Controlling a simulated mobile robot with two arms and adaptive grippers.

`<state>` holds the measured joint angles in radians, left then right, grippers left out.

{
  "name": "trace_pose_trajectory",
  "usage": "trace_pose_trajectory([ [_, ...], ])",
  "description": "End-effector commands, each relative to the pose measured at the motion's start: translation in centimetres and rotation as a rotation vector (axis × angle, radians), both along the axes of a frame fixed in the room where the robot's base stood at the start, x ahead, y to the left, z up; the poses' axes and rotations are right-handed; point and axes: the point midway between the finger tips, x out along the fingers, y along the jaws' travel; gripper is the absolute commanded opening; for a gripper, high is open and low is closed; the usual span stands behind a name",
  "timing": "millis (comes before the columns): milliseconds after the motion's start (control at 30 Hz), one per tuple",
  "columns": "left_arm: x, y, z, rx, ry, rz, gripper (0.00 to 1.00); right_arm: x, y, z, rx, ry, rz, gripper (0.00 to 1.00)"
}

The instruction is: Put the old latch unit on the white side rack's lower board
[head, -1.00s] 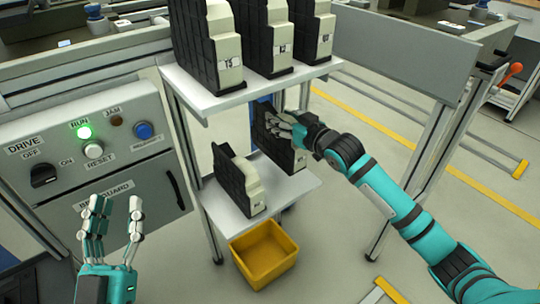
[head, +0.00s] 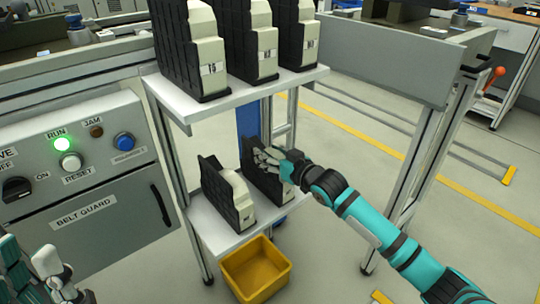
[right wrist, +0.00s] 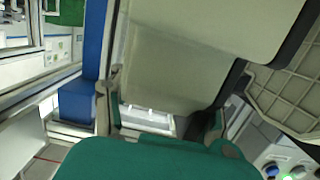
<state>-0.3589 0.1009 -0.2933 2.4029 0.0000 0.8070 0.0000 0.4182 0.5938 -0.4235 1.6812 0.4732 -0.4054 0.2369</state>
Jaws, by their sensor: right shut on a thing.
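My right gripper (head: 272,162) is shut on a latch unit (head: 262,182) with a black ribbed body and a cream front, taken as the old one. It is upright at the right part of the white side rack's lower board (head: 212,232). I cannot tell whether its base touches the board. In the right wrist view the held unit (right wrist: 190,60) fills the upper middle. Another latch unit (head: 228,195) stands on the board just left of it. My left gripper (head: 35,270) is open and empty at the lower left, partly cut off.
Three labelled latch units (head: 255,40) stand on the rack's upper board (head: 190,108). A yellow bin (head: 256,270) sits on the floor below. The control panel (head: 75,150) is left of the rack. Little bare board shows around the two lower units.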

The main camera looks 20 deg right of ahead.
Motion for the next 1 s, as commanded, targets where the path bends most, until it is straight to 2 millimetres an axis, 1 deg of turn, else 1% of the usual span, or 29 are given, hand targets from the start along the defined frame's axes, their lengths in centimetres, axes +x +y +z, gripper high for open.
trace_pose_trajectory([
  [133, 0.0, 0.0, 0.0, 0.0, 0.001, 0.0, 0.4, 0.0, 0.0, 0.2, 0.001, -0.003, 0.0, 0.0],
  [267, 0.1, 0.0, 0.0, 0.001, 0.004, 0.0, 0.4, 0.0, 0.0, -0.1, 0.002, -0.003, 0.0, 0.0],
  [300, 0.1, 0.0, 0.0, 0.001, 0.004, 0.0, 0.4, 0.0, 0.0, -0.2, 0.001, 0.0, 0.0, 0.53],
  [433, 0.1, 0.0, 0.0, 0.001, 0.004, 0.0, 0.4, 0.0, 0.0, -0.2, 0.001, 0.0, 0.0, 0.7],
  [467, 0.1, 0.0, 0.0, 0.002, 0.005, 0.001, 0.4, 0.0, 0.0, -0.2, 0.001, 0.0, 0.0, 0.71],
  [800, 0.1, 0.0, 0.1, 0.002, 0.007, 0.001, 0.4, -0.2, -0.1, 0.1, 0.0, 0.001, 0.0, 0.71],
  [867, 0.9, -0.2, 0.0, 0.015, 0.047, 0.003, 0.4, -0.6, -0.3, 0.2, 0.0, 0.002, -0.001, 0.71],
  [1000, 3.1, -0.7, -0.6, 0.055, 0.173, 0.01, 0.4, -2.2, -0.8, 0.5, 0.0, 0.003, 0.0, 0.71],
])
